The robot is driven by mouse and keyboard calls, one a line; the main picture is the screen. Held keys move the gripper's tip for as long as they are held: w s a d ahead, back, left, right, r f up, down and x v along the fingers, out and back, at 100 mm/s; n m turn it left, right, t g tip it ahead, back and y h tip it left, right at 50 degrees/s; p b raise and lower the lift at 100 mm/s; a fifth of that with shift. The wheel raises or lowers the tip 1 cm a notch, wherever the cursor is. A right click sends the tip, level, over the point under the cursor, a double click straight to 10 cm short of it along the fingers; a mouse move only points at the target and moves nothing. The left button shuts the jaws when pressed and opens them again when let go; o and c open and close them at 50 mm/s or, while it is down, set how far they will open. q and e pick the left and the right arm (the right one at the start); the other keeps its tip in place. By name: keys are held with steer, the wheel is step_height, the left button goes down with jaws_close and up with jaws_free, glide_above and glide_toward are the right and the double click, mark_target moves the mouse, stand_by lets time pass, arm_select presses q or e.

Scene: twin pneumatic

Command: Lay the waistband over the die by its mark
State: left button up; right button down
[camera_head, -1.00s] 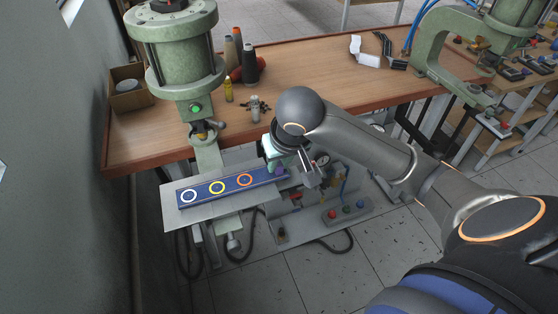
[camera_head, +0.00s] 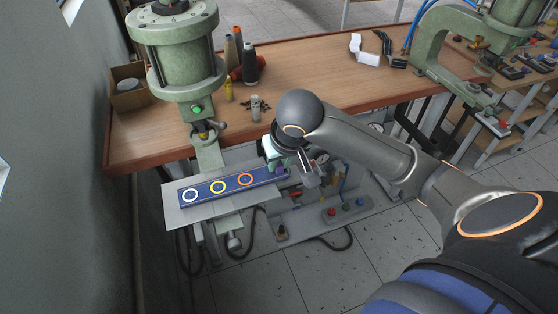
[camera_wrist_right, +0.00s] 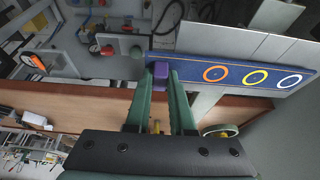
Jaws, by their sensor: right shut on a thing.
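The waistband is a flat dark blue strip (camera_head: 205,191) with white, yellow and orange rings. It lies lengthwise over a grey metal plate (camera_head: 178,217) below the left green press. My right gripper (camera_head: 277,167) is shut on the purple tab at the strip's right end; the right wrist view shows this tab (camera_wrist_right: 161,71) between the fingertips (camera_wrist_right: 160,78). The strip (camera_wrist_right: 190,72) extends to the right there, with the orange ring nearest the gripper. I cannot make out the die or its contact with the strip. My left gripper is not in view.
The left press (camera_head: 180,55) stands over the wooden bench (camera_head: 310,85). Thread cones (camera_head: 250,65), a yellow bottle (camera_head: 228,90) and a cardboard box (camera_head: 128,95) are on the bench. A control box with coloured buttons (camera_head: 345,208) stands low right. A second press (camera_head: 440,50) is at right.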

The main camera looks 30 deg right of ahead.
steer(key=shift+f, duration=0.3)
stand_by(0.5)
steer(key=c, duration=0.7)
jaws_free()
steer(key=v, duration=1.2)
steer(key=shift+s+r, duration=0.15)
steer(key=shift+s, duration=0.05)
steer(key=shift+s, duration=0.1)
